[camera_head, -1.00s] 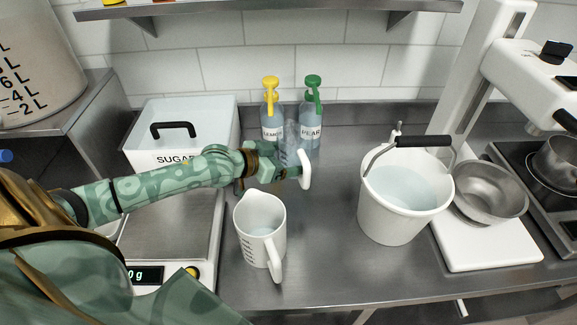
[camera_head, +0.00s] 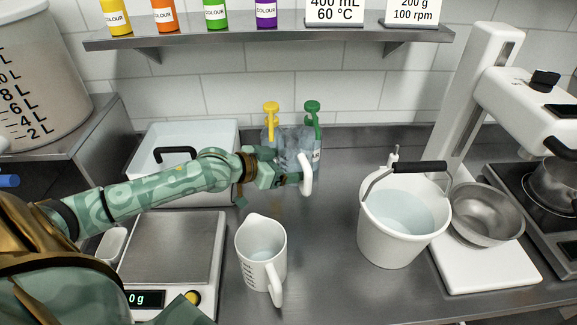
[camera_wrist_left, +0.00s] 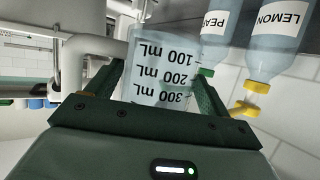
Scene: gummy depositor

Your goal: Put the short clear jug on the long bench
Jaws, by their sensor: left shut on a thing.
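The long steel bench (camera_head: 325,265) runs below, with bare metal under and right of the jug. My right gripper is not in view.
A white measuring jug (camera_head: 262,255) stands on the bench just below my left gripper. A white bucket (camera_head: 385,235) of liquid stands to the right, a scale (camera_head: 170,255) to the left. A shelf (camera_head: 270,40) hangs above.

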